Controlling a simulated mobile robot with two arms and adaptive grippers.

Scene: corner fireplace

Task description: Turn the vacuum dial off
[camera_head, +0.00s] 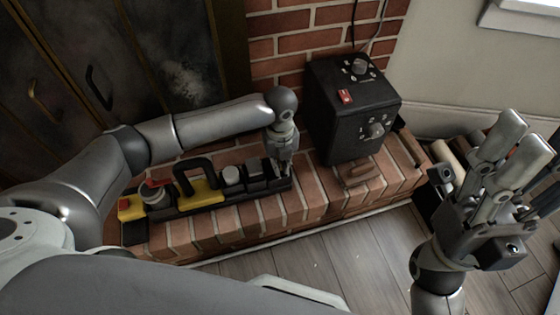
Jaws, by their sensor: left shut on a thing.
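A black box (325,122) stands on the brick hearth, with a numbered dial (360,66) on top, another numbered dial (376,131) on its front and a red switch (346,96). I cannot tell which dial is the vacuum's. A black strip (215,202) left of the box carries a yellow part with a black handle (198,180), a red-topped knob (155,190) and grey controls (232,175). My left gripper (284,168) points down at the strip's right end, shut on a small part mostly hidden by its fingers. My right gripper (515,165) is open and empty, fingers up.
Dark metal doors (110,70) stand behind the hearth (330,200). A brick wall (315,30) rises behind the box, with a cable running up it. Logs (445,155) lie at the right, partly behind my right gripper. The wooden floor (350,255) in front is clear.

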